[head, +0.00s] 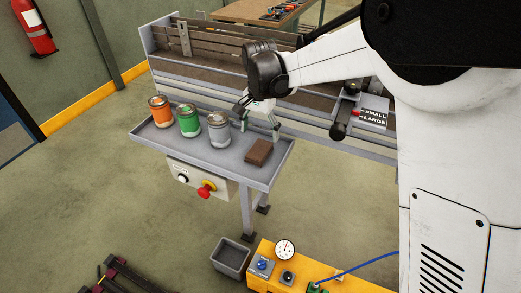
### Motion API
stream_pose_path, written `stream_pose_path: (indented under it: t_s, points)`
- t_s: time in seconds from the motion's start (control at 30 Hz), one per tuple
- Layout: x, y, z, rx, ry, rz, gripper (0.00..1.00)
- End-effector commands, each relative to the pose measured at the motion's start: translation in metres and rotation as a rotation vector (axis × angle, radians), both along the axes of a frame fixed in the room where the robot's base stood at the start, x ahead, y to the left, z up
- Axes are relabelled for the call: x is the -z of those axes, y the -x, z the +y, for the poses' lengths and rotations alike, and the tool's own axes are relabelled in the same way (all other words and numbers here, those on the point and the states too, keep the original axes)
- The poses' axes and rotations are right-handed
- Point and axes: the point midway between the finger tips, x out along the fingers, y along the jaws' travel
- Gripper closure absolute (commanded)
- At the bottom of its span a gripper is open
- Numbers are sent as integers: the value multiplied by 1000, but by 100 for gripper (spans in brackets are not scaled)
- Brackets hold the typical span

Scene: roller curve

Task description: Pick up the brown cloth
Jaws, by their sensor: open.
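The brown cloth (258,152) lies folded on the right part of the grey tray shelf (237,177). My gripper (258,117) is above the shelf's back edge, behind and a little above the cloth. Its fingers are spread apart and nothing shows between them. The gripper appears clear of the cloth. My white arm reaches in from the right.
Below hangs a control box with a red stop button (206,189). The conveyor (215,70) runs behind. A lever (342,121) stands right.

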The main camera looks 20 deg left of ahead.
Motion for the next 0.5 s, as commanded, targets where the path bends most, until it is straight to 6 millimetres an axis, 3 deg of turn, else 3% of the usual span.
stream_pose_path:
  t_s: [0.13, 0.5]
  points:
    - [23, 0, 0, 0, 0, 0, 26]
    - [50, -2, 2, 0, 0, 0, 26]
